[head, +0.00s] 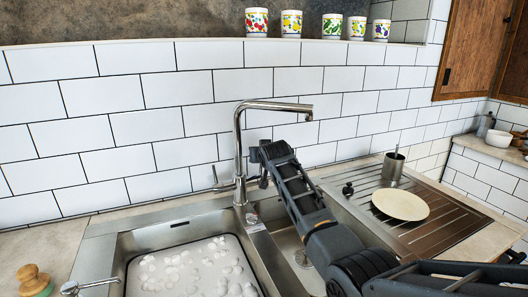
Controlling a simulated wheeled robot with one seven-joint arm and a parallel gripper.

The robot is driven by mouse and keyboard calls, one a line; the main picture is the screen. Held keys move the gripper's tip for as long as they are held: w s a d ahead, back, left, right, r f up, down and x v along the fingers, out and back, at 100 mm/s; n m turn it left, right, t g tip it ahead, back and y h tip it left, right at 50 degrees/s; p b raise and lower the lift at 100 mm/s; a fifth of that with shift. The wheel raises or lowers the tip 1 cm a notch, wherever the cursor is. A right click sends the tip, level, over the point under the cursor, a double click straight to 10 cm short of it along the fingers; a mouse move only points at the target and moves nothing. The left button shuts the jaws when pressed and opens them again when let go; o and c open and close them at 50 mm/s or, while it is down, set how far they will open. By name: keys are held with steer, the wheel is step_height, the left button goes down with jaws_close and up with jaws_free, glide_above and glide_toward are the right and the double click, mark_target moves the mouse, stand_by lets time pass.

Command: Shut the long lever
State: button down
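A chrome tap (239,150) stands behind the sink, with a tall spout bent to the right. A thin lever (215,177) sticks out from the left side of its base and tilts up to the left. My arm reaches in from the lower right. My gripper (259,157) is just right of the tap's upright pipe, with the tap between it and the lever. It is small and dark here, so I cannot tell whether its fingers are open or touch the pipe.
The left basin (128,262) holds foamy water; the right basin is partly hidden by my arm. A plate (400,204) and a metal cup (392,168) stand on the drainboard. A wooden-handled brush (33,280) and a chrome fitting (76,287) are at lower left. The tiled wall is close behind the tap.

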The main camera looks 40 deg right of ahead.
stand_by(0.3)
steer(key=c, duration=1.2)
jaws_free()
steer(key=shift+w, duration=0.1)
steer(key=v, duration=0.7)
steer(key=shift+s+r+b, duration=0.2)
steer(key=shift+s+b, duration=0.1)
steer(key=shift+s, duration=0.05)
steer(key=shift+a, duration=0.1)
